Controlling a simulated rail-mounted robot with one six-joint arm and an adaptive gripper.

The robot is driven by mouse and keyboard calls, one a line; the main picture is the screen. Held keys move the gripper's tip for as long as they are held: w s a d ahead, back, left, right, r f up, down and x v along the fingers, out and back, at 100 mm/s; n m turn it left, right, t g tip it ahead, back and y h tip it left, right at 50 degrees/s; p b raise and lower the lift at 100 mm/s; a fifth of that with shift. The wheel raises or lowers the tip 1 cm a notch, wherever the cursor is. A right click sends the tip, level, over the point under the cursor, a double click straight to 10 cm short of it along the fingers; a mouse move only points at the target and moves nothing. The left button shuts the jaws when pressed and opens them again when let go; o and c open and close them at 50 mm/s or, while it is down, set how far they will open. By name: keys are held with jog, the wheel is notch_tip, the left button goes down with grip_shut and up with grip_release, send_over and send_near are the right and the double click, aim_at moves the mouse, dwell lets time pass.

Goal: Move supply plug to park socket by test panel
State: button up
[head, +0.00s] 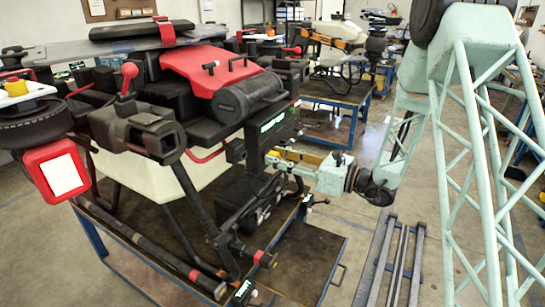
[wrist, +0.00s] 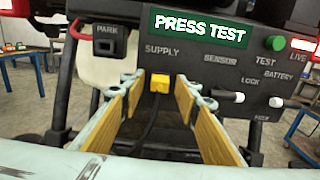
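The yellow supply plug (wrist: 159,83) sits in the panel under the SUPPLY label, with a black cable hanging down from it. The park socket (wrist: 106,47) is a dark opening under the PARK label, up and left of the plug. The test panel (wrist: 225,65) carries a green PRESS TEST display. My gripper (wrist: 160,88) is open, its yellow-padded fingers on the left and right of the plug, with gaps on both sides. In the head view my gripper (head: 278,158) reaches from the right to the panel; the plug cannot be made out there.
The drone (head: 190,100) stands on a workbench (head: 100,220). Floor rails (head: 400,260) run below my arm.

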jog(key=shift+c, duration=0.7)
grip_shut()
jog(key=shift+d, duration=0.1)
jog(key=shift+s+d, duration=0.15)
jog(key=shift+d, duration=0.15)
jog(key=shift+v, duration=2.55)
jog(key=shift+s, duration=0.1)
